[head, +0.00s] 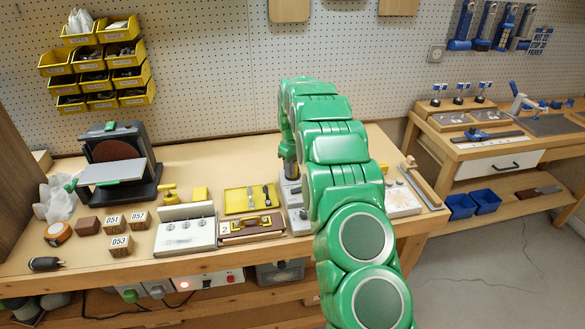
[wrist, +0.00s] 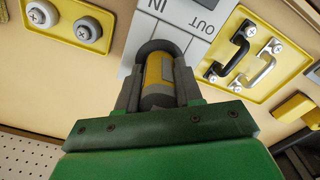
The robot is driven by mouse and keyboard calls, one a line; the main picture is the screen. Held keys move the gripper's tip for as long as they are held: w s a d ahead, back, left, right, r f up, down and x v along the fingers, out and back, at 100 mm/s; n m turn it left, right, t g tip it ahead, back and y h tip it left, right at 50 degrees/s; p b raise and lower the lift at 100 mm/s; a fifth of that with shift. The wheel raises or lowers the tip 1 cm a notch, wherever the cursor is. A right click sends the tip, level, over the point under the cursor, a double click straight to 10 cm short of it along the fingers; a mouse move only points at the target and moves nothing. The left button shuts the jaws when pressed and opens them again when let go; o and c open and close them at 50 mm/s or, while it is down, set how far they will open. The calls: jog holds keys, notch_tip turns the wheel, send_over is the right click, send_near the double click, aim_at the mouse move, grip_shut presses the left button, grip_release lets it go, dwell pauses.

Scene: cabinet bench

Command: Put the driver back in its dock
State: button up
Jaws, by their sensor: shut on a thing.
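The driver (wrist: 160,72), a cylinder with yellow and grey bands, is between the fingers of my gripper (wrist: 158,92) in the wrist view. My gripper is shut on it. The driver's far end meets a dark round opening or collar at a light grey panel marked IN and OUT (wrist: 192,28), which looks like the dock. How deep the driver sits there is hidden. In the head view my gripper (head: 289,160) points down at the grey unit (head: 294,192) on the bench, and the driver cannot be made out clearly behind my arm.
A yellow tray with black and silver handles (wrist: 282,45) lies beside the panel; the head view shows it too (head: 236,208). A white box with knobs (head: 186,236) and a brown case (head: 251,230) stand nearby. Numbered wooden blocks (head: 120,246) sit at left.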

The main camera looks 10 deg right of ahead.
jog(key=shift+f, duration=0.15)
dwell(0.6)
jog(key=o, duration=1.4)
jog(key=shift+r, duration=0.2)
jog(key=shift+r, duration=3.35)
